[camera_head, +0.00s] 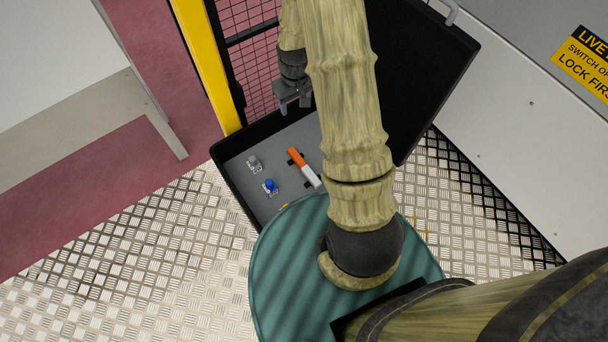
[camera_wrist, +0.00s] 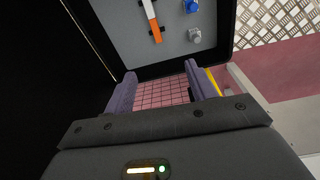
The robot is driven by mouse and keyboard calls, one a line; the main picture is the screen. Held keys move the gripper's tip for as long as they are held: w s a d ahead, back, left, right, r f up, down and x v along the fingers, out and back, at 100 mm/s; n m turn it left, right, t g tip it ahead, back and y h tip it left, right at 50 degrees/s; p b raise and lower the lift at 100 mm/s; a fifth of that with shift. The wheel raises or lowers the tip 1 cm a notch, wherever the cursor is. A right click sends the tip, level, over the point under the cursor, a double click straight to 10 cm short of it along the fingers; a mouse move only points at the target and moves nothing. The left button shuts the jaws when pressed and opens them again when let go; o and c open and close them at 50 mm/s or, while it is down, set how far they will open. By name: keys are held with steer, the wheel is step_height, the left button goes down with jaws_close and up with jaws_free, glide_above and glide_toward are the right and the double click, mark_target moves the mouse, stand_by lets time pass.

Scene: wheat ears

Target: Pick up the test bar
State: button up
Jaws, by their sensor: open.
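The test bar (camera_head: 303,165), half orange and half white, lies in the open black case (camera_head: 233,196) on its grey lining. In the wrist view the test bar (camera_wrist: 153,22) shows at the top, with its orange end nearer to my gripper and its white end cut by the frame edge. Small dark supports show beside it. My gripper (camera_head: 293,104) is open and empty, at the far edge of the case and apart from the bar. In the wrist view my gripper (camera_wrist: 161,72) has its two purple-grey fingers spread, with pink floor and mesh between them.
A blue-topped piece (camera_head: 270,186) and a grey-topped piece (camera_head: 254,163) stand in the case left of the bar. The raised black lid (camera_head: 425,65) is to the right. A yellow post (camera_head: 205,62) and mesh fence (camera_head: 250,55) stand behind. My arm hides part of the case.

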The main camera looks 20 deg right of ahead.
steer(key=g+b, duration=0.1)
steer(key=b, duration=1.2)
glide_above(304, 165)
step_height(304, 165, down, 30)
steer(key=shift+s+n, duration=0.4)
steer(key=shift+d, duration=0.1)
step_height(304, 165, down, 12)
steer(key=b, duration=0.6)
steer(key=f+b, duration=0.2)
steer(key=f, duration=0.1)
steer(key=f+b, duration=0.2)
steer(key=shift+w+f, duration=0.15)
steer(key=shift+w, duration=0.1)
steer(key=shift+a, duration=0.2)
steer(key=c, duration=1.2)
